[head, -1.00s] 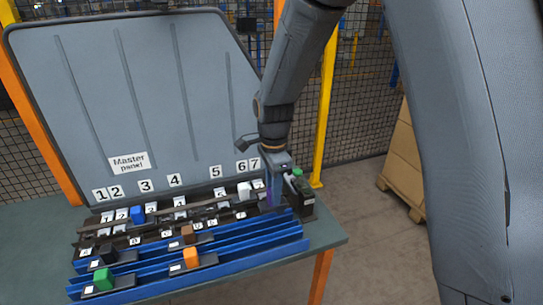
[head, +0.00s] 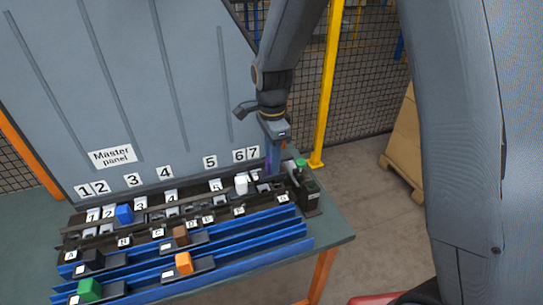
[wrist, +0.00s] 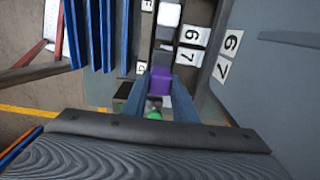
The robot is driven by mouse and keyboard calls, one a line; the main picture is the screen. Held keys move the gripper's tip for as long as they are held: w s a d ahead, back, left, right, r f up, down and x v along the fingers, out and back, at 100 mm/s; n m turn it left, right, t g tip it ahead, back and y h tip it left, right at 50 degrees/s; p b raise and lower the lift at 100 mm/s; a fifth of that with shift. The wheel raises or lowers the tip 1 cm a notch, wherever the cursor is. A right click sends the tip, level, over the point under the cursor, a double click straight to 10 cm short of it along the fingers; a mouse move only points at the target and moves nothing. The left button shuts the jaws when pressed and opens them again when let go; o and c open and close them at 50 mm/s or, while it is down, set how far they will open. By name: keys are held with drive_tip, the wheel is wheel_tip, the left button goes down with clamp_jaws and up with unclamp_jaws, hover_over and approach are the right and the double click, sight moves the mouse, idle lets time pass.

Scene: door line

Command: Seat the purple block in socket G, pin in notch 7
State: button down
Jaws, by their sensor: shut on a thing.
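My gripper (head: 273,168) is shut on the purple block (wrist: 160,80), at the right end of the rack. In the head view only a thin purple sliver of the block (head: 268,166) shows beside the fingers. The wrist view shows the block between both fingers, in line with the rack's rail and near the 6 and 7 tags. Socket G's tag (head: 284,199) is at the right end of the lettered row. The number 7 label (head: 253,153) is on the panel behind. The block's pin and its exact height over the rack cannot be made out.
A white block (head: 241,184) and a blue block (head: 124,213) stand in the rack. A dark box with a green top (head: 307,188) stands close right of my gripper. Orange (head: 184,263), brown (head: 180,235), black (head: 92,260) and green (head: 90,290) blocks sit in front.

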drive_tip(key=shift+f, duration=0.15)
drive_tip(key=shift+f+b, duration=1.45)
drive_tip(key=shift+f, duration=0.75)
drive_tip(key=c, duration=1.4)
unclamp_jaws()
drive_tip(key=shift+o, duration=0.2)
drive_tip(key=shift+r+b, duration=0.8)
drive_tip(key=shift+r, duration=3.1)
